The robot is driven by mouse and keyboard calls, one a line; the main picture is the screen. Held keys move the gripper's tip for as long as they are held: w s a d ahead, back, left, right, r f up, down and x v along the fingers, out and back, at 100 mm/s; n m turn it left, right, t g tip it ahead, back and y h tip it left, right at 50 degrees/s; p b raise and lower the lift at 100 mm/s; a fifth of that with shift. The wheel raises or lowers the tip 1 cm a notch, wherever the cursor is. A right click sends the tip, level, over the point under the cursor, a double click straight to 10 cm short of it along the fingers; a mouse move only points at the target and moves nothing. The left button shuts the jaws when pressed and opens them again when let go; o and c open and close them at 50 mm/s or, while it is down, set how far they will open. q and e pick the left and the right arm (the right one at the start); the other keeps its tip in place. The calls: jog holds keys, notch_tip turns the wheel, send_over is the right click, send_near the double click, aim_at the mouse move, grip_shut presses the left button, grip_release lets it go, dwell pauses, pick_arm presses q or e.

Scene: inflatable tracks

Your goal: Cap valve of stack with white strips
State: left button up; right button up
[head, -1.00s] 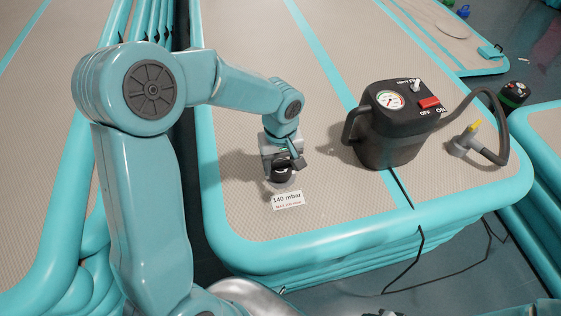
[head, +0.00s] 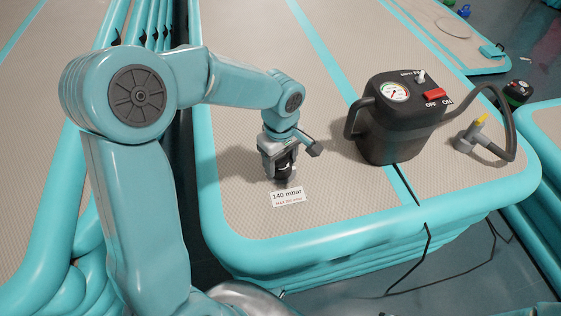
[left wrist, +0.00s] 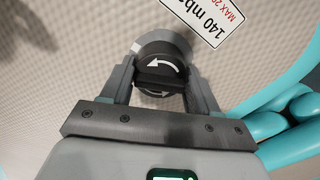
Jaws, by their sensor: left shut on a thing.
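My left gripper (head: 283,171) points down at the near end of the middle track stack (head: 235,210), which has a beige top and teal sides. In the left wrist view its two fingers are shut on a black cap (left wrist: 161,68) with white curved arrows. A pale grey valve ring (left wrist: 160,37) shows around the cap's far edge. The cap is at the valve; whether it is fully seated cannot be told. In the head view the gripper mostly hides cap and valve. I see no white strips on this stack's visible sides. My right gripper is not in view.
A white "140 mbar" label (head: 287,196) lies just in front of the valve. A black pump (head: 392,125) with gauge and red switch stands to the right, its hose (head: 507,125) ending in a grey nozzle (head: 470,135). Other stacks flank this one. The top left of the pump is clear.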

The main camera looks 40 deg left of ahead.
pick_arm(q)
jog(key=n+b, duration=0.1)
jog(key=n, duration=0.2)
jog(key=shift+f+n+b, duration=0.1)
jog(key=shift+n+b, duration=0.2)
jog(key=shift+b, duration=0.05)
jog(key=shift+n, duration=0.9)
jog(key=shift+n+b, duration=0.7)
jog(key=shift+n, duration=1.5)
jog(key=o, duration=1.1)
notch_tip(320, 180, up, 17)
jog(key=p, duration=0.6)
jog(key=shift+f, duration=0.2)
